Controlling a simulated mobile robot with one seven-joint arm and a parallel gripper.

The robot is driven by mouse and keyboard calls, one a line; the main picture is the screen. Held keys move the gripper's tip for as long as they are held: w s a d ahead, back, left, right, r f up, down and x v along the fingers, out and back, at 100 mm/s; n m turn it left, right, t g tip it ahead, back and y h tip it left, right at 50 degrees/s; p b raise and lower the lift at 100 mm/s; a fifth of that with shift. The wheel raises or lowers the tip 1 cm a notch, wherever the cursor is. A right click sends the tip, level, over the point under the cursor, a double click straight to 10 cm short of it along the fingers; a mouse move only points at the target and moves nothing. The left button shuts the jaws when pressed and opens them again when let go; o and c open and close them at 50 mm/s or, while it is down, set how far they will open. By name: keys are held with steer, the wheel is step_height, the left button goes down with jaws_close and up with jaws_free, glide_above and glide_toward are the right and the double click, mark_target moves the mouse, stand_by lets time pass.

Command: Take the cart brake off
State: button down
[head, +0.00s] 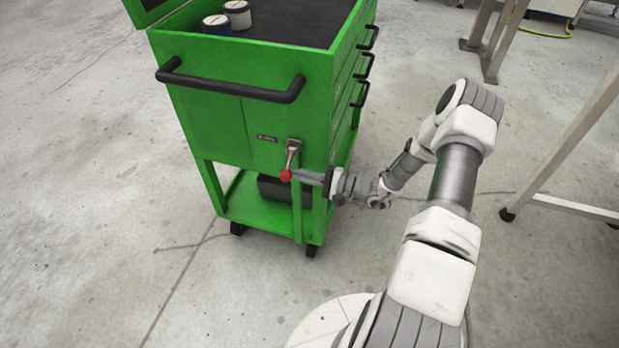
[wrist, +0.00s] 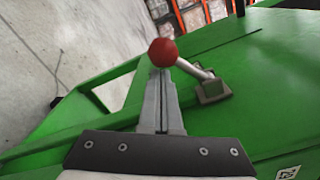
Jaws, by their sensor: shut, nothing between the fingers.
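The green cart (head: 215,115) stands in front of me on castors. Its brake lever (head: 292,156) is a metal arm with a red ball knob (head: 286,175), mounted on the near end face beside a small dark label (head: 267,139). The lever hangs downward in the head view. My gripper (head: 298,176) is at the knob, coming from the right. In the wrist view the fingers (wrist: 160,80) are shut together with their tips at the red knob (wrist: 163,52). The lever's metal arm runs from the knob to its grey base (wrist: 213,92). I cannot tell whether the fingertips touch the knob.
A black push handle (head: 230,83) crosses the cart's end above the lever. Two round tins (head: 237,14) stand on the cart's top. A dark box (head: 275,188) sits on the lower shelf. A table frame (head: 575,130) stands at right. The floor at left is clear.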

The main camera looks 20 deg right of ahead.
mark_target(287, 172)
steer(key=shift+w+a, duration=0.15)
steer(key=shift+s+a+r+m+p, duration=0.2)
steer(key=shift+s+m+p, duration=0.1)
steer(key=shift+m+p, duration=0.3)
stand_by(0.4)
steer(key=r+m+p, duration=0.1)
steer(key=m, duration=0.1)
steer(key=s+m+p, duration=0.1)
steer(key=a+r+m+p, duration=0.1)
steer(key=m, duration=0.1)
steer(key=shift+s+a+r+m+p, duration=0.1)
steer(key=shift+s+r+m+p, duration=0.2)
steer(key=shift+r+p, duration=0.1)
steer(key=r+m+p, duration=0.1)
steer(key=m+p, duration=0.1)
steer(key=m, duration=0.1)
steer(key=shift+s+a+r, duration=0.15)
steer(key=shift+s+r, duration=0.05)
steer(key=shift+r, duration=0.15)
steer(key=r+m+p, duration=0.1)
steer(key=m+p, duration=0.1)
steer(key=m, duration=0.1)
steer(key=shift+r, duration=0.5)
